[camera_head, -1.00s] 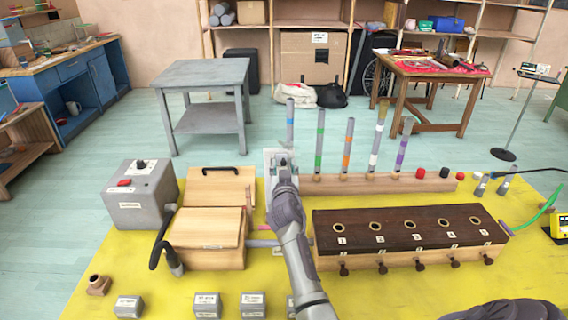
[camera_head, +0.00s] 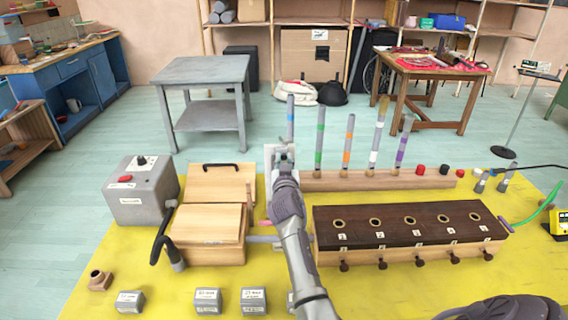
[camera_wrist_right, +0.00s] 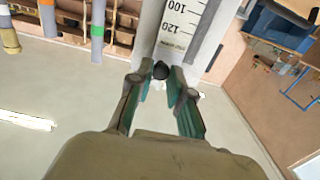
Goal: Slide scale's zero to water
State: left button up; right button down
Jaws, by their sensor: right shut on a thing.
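A white scale (camera_wrist_right: 187,22) with black marks and the numbers 100 and 120 stands upright in the right wrist view. Its upper part is outside that view. A small black knob (camera_wrist_right: 160,70) sits at the scale's lower end. My right gripper (camera_wrist_right: 161,84) is shut on this knob, its fingertips on either side. I cannot make out the water level or the scale's zero. My left gripper is not in view.
A dark-topped wooden chest (camera_head: 408,228) with several holes is right of my right arm. Upright banded tubes (camera_head: 348,146) stand on a wooden rail (camera_head: 330,183) close to the gripper. A wooden box (camera_head: 206,235) and a grey control box (camera_head: 141,190) are at left.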

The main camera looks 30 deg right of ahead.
jog(key=c, duration=1.1)
grip_release()
jog(key=shift+w, duration=0.1)
jog(key=v, duration=0.7)
jog(key=shift+s+a, duration=0.1)
jog(key=shift+s, duration=0.2)
